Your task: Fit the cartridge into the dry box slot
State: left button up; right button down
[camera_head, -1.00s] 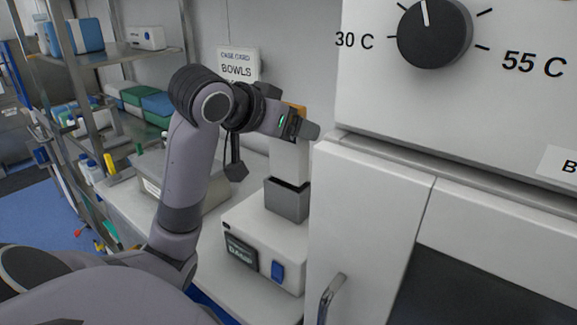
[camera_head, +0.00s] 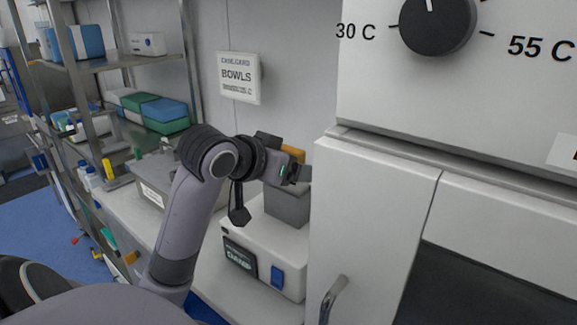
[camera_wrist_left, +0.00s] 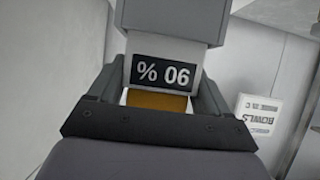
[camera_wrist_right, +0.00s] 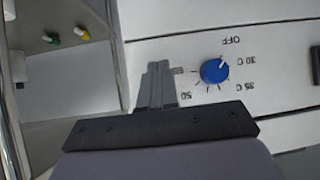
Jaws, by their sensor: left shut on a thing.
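The cartridge is white with an orange end (camera_head: 293,153). My left gripper (camera_head: 299,173) is shut on it, over the grey slot block (camera_head: 287,208) on top of the white dry box (camera_head: 262,250). In the head view the cartridge's white body is mostly hidden by the gripper and the slot. In the left wrist view the cartridge (camera_wrist_left: 160,100) sits between the fingers, its label reading 90 % upside down, and its far end runs into the grey slot collar (camera_wrist_left: 172,18). How deep it sits I cannot tell. My right gripper (camera_wrist_right: 155,82) looks shut and empty.
A white cabinet (camera_head: 370,205) with a handle stands close to the right of the dry box. A BOWLS card (camera_head: 240,77) hangs on the wall behind. A grey bin (camera_head: 155,180) is to the left. In the right wrist view a blue knob (camera_wrist_right: 214,70) is beside the fingers.

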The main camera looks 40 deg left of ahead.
pick_arm(q)
jog(key=o, duration=1.1)
jog(key=shift+f, duration=0.1)
jog(key=shift+s+r, duration=0.2)
jog(key=shift+r, duration=0.1)
jog(key=b+v, duration=0.7)
jog(key=v, duration=0.4)
jog(key=shift+s+d+b, duration=0.15)
jog(key=shift+s+b, duration=0.1)
jog(key=shift+b, duration=0.1)
